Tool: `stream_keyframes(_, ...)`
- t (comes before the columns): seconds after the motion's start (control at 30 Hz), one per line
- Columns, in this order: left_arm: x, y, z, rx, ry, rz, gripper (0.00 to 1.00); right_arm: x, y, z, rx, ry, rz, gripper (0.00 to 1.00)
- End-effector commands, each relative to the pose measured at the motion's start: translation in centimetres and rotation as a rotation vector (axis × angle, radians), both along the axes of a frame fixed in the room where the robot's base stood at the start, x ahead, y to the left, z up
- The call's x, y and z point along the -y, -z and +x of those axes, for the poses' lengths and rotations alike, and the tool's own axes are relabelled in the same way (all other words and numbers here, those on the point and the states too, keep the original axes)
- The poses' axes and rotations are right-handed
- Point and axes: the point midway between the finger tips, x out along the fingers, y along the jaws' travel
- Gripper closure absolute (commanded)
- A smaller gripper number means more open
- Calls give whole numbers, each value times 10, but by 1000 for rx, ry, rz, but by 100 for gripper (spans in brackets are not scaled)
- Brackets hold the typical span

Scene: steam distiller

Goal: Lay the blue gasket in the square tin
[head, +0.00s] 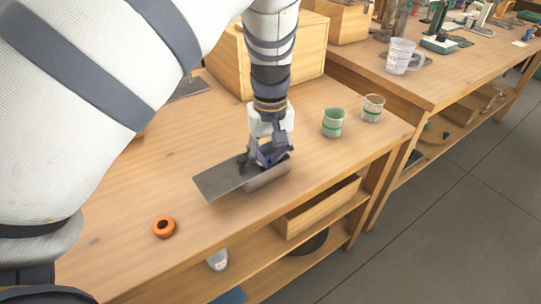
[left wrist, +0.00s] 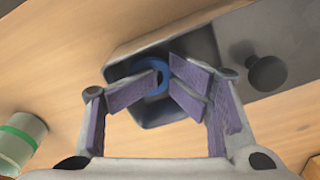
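The square tin (left wrist: 150,50) is an open grey metal box. In the head view the tin (head: 267,179) stands near the front edge of the bench. My left gripper (head: 266,158) points down over it and hides much of its inside. In the left wrist view the blue gasket (left wrist: 139,69) is a ring at the tin's opening, and the fingertips of my left gripper (left wrist: 165,74) close on its rim. I cannot tell whether the gasket touches the tin's floor. My right gripper is not in view.
A flat grey plate (head: 218,180) adjoins the tin; a dark knob (left wrist: 267,73) shows on it. An orange ring (head: 163,227) lies at the front left. A wooden box (head: 228,62) stands behind.

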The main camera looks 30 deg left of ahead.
Motion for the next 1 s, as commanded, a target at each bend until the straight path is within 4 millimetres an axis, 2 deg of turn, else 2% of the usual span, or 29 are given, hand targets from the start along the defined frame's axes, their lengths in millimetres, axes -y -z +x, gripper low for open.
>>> stream_keyframes(0.67,1,-4,1,5,1,-2,61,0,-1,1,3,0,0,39)
stream_keyframes(0.77,1,-18,2,9,3,-2,61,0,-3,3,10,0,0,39)
stream_keyframes(1.0,1,-86,3,15,2,-1,61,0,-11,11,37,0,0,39)
